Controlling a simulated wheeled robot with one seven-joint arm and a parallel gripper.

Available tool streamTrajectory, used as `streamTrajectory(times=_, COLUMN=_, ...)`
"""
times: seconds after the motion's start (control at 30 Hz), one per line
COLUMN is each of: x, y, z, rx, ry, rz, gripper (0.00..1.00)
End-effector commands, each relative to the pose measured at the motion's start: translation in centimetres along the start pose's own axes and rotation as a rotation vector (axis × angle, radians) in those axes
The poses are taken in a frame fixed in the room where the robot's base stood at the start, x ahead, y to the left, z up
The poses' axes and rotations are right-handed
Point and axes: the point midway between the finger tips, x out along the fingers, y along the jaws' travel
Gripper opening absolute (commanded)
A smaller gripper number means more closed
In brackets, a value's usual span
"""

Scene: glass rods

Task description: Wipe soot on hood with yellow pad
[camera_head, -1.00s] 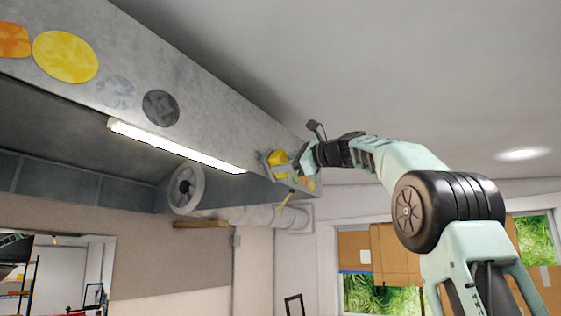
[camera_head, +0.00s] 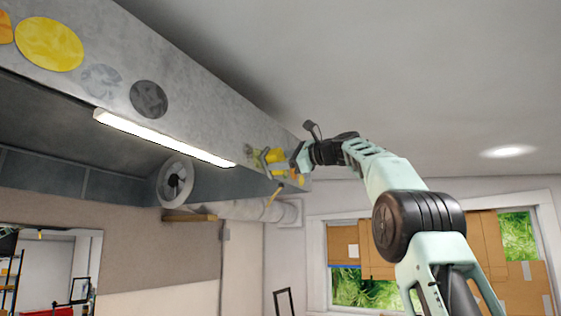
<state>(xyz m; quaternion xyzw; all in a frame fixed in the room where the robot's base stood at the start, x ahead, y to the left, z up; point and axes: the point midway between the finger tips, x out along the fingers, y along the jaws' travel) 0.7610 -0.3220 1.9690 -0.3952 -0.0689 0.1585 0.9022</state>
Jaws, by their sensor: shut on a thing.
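The grey hood (camera_head: 205,113) runs from upper left toward the middle, with its front face toward me. A dark round sooty patch (camera_head: 149,99) and a fainter grey patch (camera_head: 101,81) lie on this face. My gripper (camera_head: 275,163) is at the hood's far right end, shut on the yellow pad (camera_head: 275,156). The pad is small in view and partly hidden by the fingers; I cannot tell whether it touches the hood.
A yellow oval (camera_head: 49,44) and an orange patch (camera_head: 5,28) are on the hood's left part. A lit lamp (camera_head: 160,137) runs along its lower edge. A round fan (camera_head: 174,182) and duct are below. The ceiling is above; a window with cardboard (camera_head: 385,250) is right.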

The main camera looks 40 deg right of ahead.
Motion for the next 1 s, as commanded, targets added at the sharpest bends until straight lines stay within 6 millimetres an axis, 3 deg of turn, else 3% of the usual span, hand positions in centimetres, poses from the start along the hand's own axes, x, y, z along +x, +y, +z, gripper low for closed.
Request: streamTrajectory(times=1.0, x=0.1, y=4.6, z=4.9, rx=0.000, ry=-0.003, rz=0.002, gripper=0.30)
